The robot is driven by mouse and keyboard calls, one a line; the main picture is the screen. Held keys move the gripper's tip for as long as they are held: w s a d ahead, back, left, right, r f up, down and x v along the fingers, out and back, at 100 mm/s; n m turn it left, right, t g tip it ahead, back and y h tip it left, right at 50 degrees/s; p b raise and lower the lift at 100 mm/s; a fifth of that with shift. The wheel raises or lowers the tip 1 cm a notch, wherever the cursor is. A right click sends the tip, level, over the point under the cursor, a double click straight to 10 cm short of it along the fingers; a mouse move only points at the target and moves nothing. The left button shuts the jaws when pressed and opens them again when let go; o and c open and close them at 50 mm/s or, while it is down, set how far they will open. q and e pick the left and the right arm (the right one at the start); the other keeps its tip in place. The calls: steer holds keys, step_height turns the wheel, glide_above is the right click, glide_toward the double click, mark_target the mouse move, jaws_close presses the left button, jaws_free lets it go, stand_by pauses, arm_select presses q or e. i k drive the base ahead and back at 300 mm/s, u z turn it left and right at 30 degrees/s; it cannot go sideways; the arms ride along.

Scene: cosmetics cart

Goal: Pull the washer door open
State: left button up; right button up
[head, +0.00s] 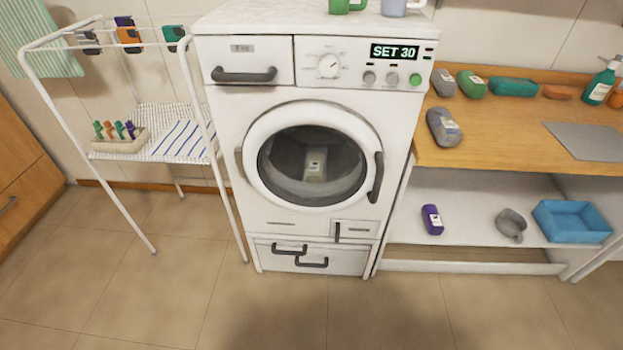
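The white washer (230,130) stands in the middle of the head view against the wall. Its round door (262,125) has a white ring and a dark glass window, and it looks shut. A dark vertical door handle (376,178) sits on the right side of the ring. Through the glass a pale item with a label (316,163) shows inside the drum. The display on the panel reads "SET 30". Neither of my grippers is in the view.
A white drying rack (115,200) stands left of the washer. A wooden counter (500,140) with several bottles and bundles is on the right, above a white shelf holding a blue bin (572,222). The tiled floor (290,310) in front is clear.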

mark_target(248, 158)
steer(key=u, duration=0.55)
steer(key=k, duration=1.2)
steer(key=z, duration=0.8)
steer(key=i, duration=1.05)
steer(key=z, duration=1)
